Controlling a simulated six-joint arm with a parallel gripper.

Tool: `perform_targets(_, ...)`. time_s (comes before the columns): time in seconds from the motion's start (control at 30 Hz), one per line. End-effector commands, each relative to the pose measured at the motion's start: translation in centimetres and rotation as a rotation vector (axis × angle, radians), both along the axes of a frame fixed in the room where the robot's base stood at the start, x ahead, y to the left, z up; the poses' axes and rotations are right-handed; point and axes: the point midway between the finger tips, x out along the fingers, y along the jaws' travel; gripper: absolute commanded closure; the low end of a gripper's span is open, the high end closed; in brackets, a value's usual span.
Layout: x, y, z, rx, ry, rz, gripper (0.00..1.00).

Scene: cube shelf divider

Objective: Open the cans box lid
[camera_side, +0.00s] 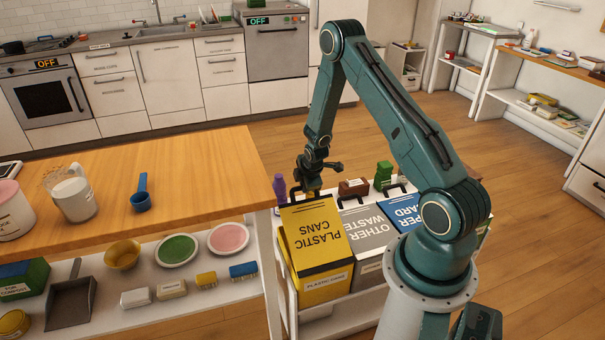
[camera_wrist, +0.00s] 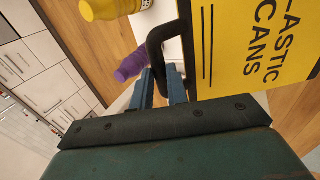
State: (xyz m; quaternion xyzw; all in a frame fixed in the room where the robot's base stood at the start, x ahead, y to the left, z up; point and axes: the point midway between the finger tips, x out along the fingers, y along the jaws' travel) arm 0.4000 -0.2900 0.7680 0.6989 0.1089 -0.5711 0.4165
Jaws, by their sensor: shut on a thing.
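The yellow cans box (camera_side: 323,284) stands in a white rack, between the wooden counter and my arm's base. Its yellow lid (camera_side: 312,232), printed "PLASTIC CANS", looks tilted, with its handle end raised above the box. The lid also fills the upper right of the wrist view (camera_wrist: 235,50). My gripper (camera_side: 308,187) is at the lid's far edge. In the wrist view its two blue fingers (camera_wrist: 160,82) are shut on the lid's black handle (camera_wrist: 158,36). The inside of the box is hidden.
Grey "OTHER WASTE" (camera_side: 367,228) and blue paper (camera_side: 402,213) boxes stand to the right. A purple bottle (camera_side: 280,188), a brown item (camera_side: 352,187) and a green item (camera_side: 383,174) stand behind the boxes. The wooden counter (camera_side: 200,225) is close on the left.

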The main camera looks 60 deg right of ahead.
Motion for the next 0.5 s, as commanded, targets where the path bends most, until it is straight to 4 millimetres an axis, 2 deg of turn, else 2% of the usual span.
perform_targets(0.03, -1.1, 1.2, 0.4, 0.018, 0.018, 0.002, 1.00)
perform_targets(0.3, -4.4, 4.6, 4.1, 0.024, 0.022, 0.004, 1.00)
perform_targets(0.5, -7.1, 7.4, 6.0, 0.026, 0.025, 0.006, 1.00)
